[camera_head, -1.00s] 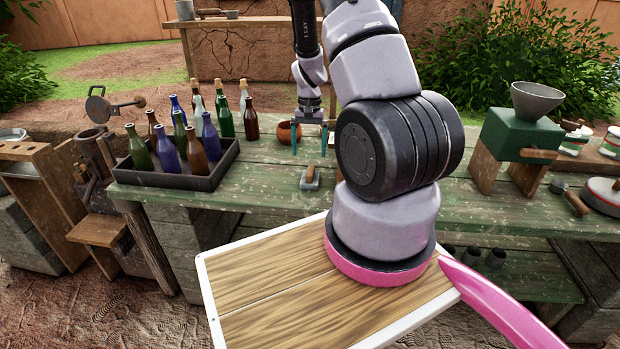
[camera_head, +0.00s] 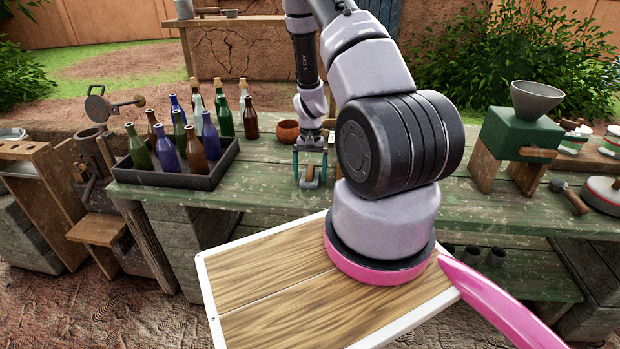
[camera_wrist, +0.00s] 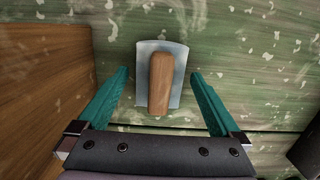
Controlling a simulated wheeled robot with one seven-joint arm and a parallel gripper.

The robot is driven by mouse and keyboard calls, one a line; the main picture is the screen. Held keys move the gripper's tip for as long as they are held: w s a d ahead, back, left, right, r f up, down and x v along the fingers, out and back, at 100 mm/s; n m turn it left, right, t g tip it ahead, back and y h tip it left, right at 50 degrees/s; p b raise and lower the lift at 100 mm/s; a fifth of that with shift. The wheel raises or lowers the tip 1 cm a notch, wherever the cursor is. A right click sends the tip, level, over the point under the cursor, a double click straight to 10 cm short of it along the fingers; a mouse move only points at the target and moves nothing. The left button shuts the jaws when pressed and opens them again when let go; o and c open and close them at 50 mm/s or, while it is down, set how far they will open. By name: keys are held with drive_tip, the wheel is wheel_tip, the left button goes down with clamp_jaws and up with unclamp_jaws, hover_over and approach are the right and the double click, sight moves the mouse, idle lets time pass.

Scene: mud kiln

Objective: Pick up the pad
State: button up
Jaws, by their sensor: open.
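The pad, a small grey plate with a wooden handle on top, lies on the green table (camera_head: 255,190). In the head view the pad (camera_head: 311,183) is near the table's front edge. In the wrist view the pad (camera_wrist: 174,60) lies ahead of the fingertips, its handle running toward me. My gripper (camera_head: 310,180) has teal fingers and is open and empty. It points down over the pad, one finger to each side. In the wrist view my gripper (camera_wrist: 160,75) has its fingers apart, left and right of the handle. I cannot tell the exact height above the table.
A dark tray (camera_head: 200,182) of several bottles stands left of my gripper. A round clay pot (camera_head: 288,131) sits just behind it. A green grinder with a funnel (camera_head: 520,130) and a wooden-handled tool (camera_head: 572,198) are at the right. The table around the pad is mostly clear.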

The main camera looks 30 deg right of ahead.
sight(310, 169)
drive_tip(key=c, duration=1.4)
wheel_tip(310, 169, up, 10)
drive_tip(key=shift+c, duration=0.2)
